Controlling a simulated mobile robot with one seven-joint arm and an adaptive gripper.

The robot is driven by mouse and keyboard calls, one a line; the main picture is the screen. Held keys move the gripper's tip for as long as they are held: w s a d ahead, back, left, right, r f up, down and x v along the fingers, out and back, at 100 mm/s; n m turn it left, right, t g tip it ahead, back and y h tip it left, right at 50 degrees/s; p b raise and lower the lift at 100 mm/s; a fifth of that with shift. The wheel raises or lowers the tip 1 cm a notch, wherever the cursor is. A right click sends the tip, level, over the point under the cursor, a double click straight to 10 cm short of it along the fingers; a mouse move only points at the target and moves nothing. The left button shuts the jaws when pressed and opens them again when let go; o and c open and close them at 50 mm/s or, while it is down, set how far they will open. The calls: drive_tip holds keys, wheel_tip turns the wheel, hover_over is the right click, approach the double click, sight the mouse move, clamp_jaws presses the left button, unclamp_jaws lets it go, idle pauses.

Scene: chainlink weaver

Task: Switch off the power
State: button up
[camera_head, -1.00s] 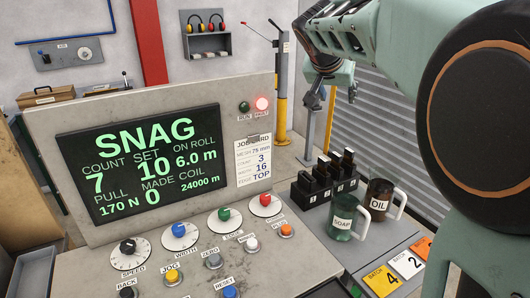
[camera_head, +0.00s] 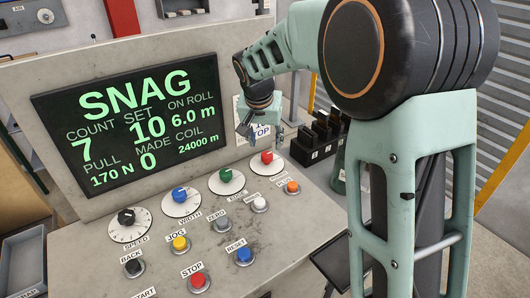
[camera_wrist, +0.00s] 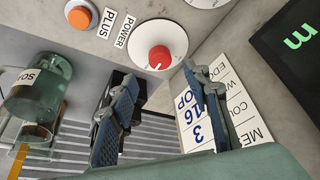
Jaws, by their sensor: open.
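The red power knob (camera_head: 267,157) sits on a white dial at the right end of the dial row on the console. In the wrist view, the red knob (camera_wrist: 159,57) is beside the label POWER, with its dial near the upper middle. My gripper (camera_head: 248,130) hangs just above and left of this dial, in front of the job card. In the wrist view my gripper (camera_wrist: 163,88) is open, its two blue-padded fingers apart and nothing between them. The knob appears beyond the fingertips, and I see no contact.
Green (camera_head: 226,175), blue (camera_head: 179,195) and black (camera_head: 126,216) dial knobs stand to the left. An orange button (camera_head: 292,187) is close to the power dial. The screen (camera_head: 130,120) reads SNAG.

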sight(267, 154)
drive_tip(key=x, duration=0.7)
drive_tip(key=shift+w+f, duration=0.1)
drive_tip(key=c, duration=1.2)
